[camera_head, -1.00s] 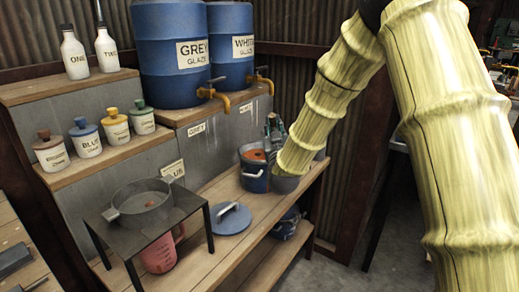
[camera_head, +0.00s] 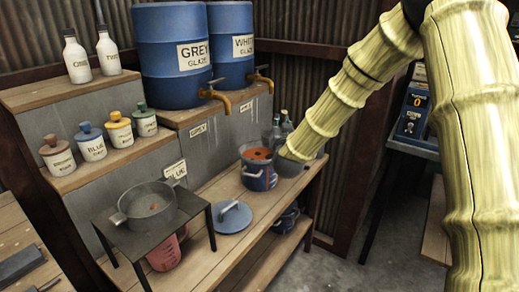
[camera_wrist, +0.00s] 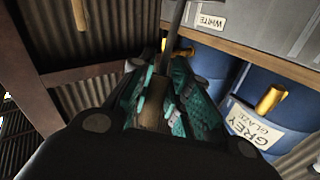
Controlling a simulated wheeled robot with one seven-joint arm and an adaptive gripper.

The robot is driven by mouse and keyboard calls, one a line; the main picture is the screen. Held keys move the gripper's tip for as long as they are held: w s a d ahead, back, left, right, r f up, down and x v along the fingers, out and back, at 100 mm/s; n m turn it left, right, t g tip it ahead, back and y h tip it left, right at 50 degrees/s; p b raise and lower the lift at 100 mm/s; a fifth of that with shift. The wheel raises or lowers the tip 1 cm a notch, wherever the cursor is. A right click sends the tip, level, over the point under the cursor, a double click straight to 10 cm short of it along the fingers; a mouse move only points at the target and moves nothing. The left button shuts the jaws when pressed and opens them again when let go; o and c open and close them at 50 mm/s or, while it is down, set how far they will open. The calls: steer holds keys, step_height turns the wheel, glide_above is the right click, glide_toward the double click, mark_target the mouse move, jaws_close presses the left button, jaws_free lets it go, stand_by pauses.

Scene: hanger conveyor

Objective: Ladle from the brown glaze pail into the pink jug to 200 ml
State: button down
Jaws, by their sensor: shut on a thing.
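The blue pail (camera_head: 258,180) stands uncovered on the bench with orange-brown glaze showing in its mouth. The pink jug (camera_head: 165,254) sits under the dark stand, its top partly hidden by it. My gripper (camera_wrist: 160,100) is shut on a brown handle with a thin metal shaft (camera_wrist: 166,38), seen in the wrist view. I take this as the ladle; its bowl is out of sight. In the head view my arm's end is just right of the pail, and the gripper is mostly hidden there. The jug's fill level cannot be read.
A grey sieve-like pan (camera_head: 148,205) rests on the dark stand (camera_head: 193,205) above the jug. A blue lid (camera_head: 232,217) lies on the bench between stand and pail. Blue barrels with taps (camera_head: 172,60) and several small jars (camera_head: 91,143) stand behind.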

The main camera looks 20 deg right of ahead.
mark_target(282, 117)
steer(key=shift+r, duration=0.1)
steer(key=shift+r+p, duration=0.85)
steer(key=shift+r, duration=0.6)
